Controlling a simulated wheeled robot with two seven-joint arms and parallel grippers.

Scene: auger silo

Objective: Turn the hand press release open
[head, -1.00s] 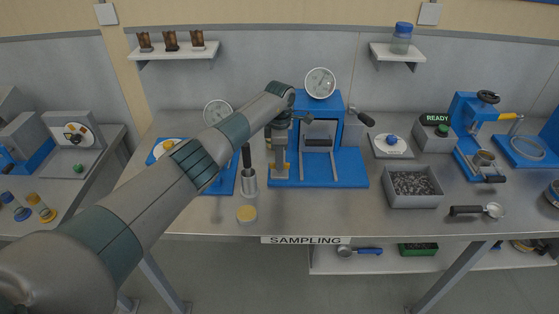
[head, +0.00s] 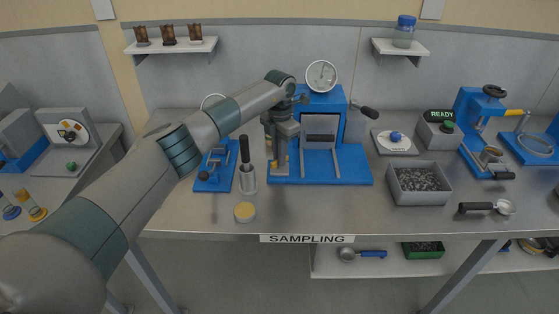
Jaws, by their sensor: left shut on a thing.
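The hand press (head: 322,125) is a blue frame with a round gauge (head: 322,75) on top, a grey front plate and a blue base. It stands at the back middle of the table in the head view. A black-ended lever (head: 368,112) sticks out from its right side. My left gripper (head: 280,168) points down at the left front of the press, over the left part of its base. It is shut on the press release, which the fingers mostly hide; a little yellow shows there. How far the release is turned cannot be told. My right gripper is out of view.
A small blue press (head: 215,170) is further left. A grey bin of pellets (head: 420,183) stands to the right. The table front is mostly clear.

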